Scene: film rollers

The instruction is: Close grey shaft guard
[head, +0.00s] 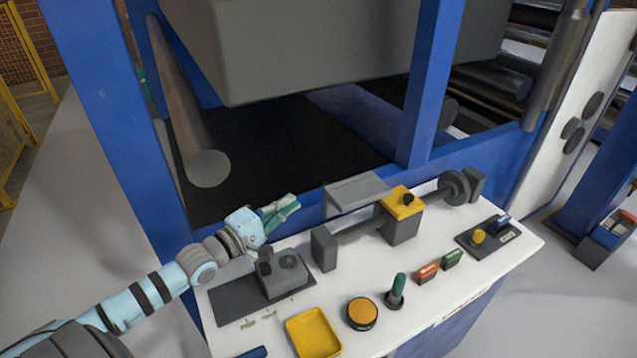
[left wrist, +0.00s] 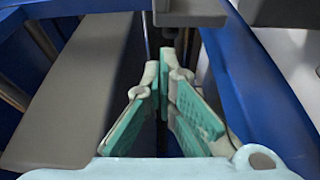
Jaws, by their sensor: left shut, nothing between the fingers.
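The grey shaft guard (head: 357,190) is a flat grey plate with a bent lip. It stands raised at the rear edge of the white console, and the shaft (head: 356,231) in front of it is uncovered. My left gripper (head: 291,204) is shut and empty, to the left of the guard and apart from it, above the console's rear edge. In the left wrist view its green-padded fingers (left wrist: 165,75) meet at the tips. A grey slab shows left of the fingers there; I cannot tell what it is. My right gripper is not in view.
The white console (head: 425,300) carries a grey switch box (head: 283,273), a yellow-topped block (head: 401,212), a yellow tray (head: 313,334), an orange button (head: 362,313) and a green-topped lever (head: 398,288). Blue frame posts (head: 432,80) stand behind it.

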